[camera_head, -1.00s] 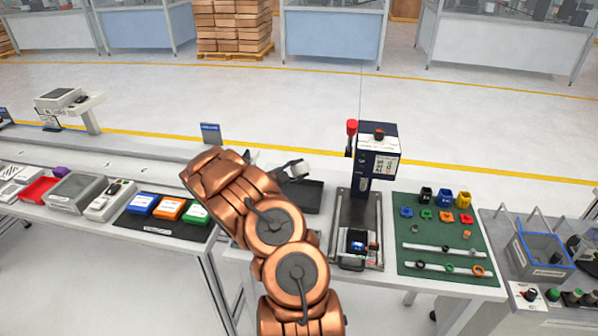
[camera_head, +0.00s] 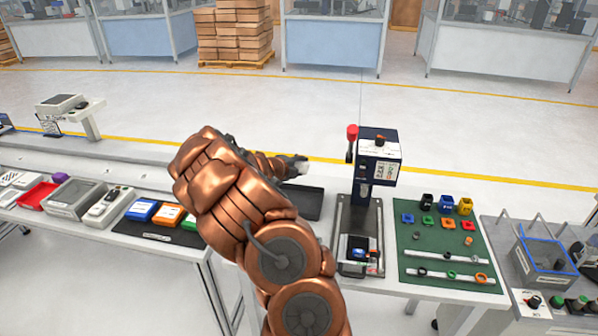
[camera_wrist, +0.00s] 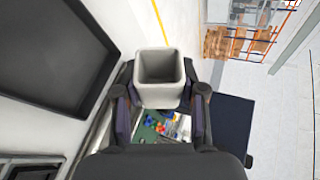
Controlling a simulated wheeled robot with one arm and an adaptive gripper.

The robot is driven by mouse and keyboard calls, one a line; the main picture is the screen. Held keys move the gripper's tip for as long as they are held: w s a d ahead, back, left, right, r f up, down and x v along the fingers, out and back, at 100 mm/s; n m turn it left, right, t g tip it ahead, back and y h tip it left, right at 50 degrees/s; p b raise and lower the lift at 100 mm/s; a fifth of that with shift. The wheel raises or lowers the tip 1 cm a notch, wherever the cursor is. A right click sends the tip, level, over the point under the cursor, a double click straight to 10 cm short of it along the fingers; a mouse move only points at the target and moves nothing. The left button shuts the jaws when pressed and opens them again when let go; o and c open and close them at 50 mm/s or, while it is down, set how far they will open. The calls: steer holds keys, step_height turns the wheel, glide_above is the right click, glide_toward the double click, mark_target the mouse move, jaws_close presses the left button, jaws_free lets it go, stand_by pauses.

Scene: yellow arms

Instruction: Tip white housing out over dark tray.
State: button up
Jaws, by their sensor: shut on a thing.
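The white housing (camera_wrist: 162,78), a square cup, sits between the two fingers of my gripper (camera_wrist: 160,100) in the wrist view. Its open mouth faces the wrist camera, and the inside looks empty. In the head view the housing (camera_head: 299,165) is a small pale shape at the tip of my gripper (camera_head: 288,166), which my arm partly hides. My gripper is shut on it. The dark tray (camera_head: 309,203) lies on the table below and slightly right of the gripper in the head view, its left part behind my arm. In the wrist view the tray (camera_wrist: 45,45) fills the upper left, apart from the housing.
A press with a red-knobbed lever (camera_head: 378,160) stands right of the tray. Right of it a green mat (camera_head: 425,240) holds several small coloured parts. Blue, orange and green bins (camera_head: 168,214) stand at left. A grey bin (camera_head: 545,255) stands at far right.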

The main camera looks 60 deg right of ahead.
mark_target(307, 163)
steer(key=shift+f+b, duration=0.15)
steer(key=shift+b, duration=0.35)
steer(key=r+m+t+b, duration=0.1)
steer(key=b, duration=0.3)
steer(key=shift+m+y, duration=0.3)
steer(key=t+b, duration=0.1)
steer(key=m+t+b, duration=0.1)
steer(key=b, duration=0.1)
steer(key=shift+s+d+r+m+y, duration=0.1)
steer(key=shift+s+r+m+y, duration=0.15)
steer(key=shift+s+m+y, duration=0.1)
steer(key=m+t+b, duration=0.1)
steer(key=b, duration=0.1)
steer(key=s+m+t+b, duration=0.1)
steer(key=b, duration=0.2)
steer(key=shift+d+r+y, duration=0.15)
steer(key=shift+y, duration=0.1)
steer(key=m+t+b, duration=0.1)
steer(key=b, duration=0.1)
steer(key=s+m+t+b, duration=0.1)
steer(key=m+t+b, duration=0.1)
steer(key=b, duration=0.1)
steer(key=shift+d+r, duration=0.1)
steer(key=shift+r, duration=0.3)
steer(key=shift+r+m+t+y+b, duration=0.2)
steer(key=shift+m+t+y+b, duration=0.1)
steer(key=shift+t+b, duration=0.2)
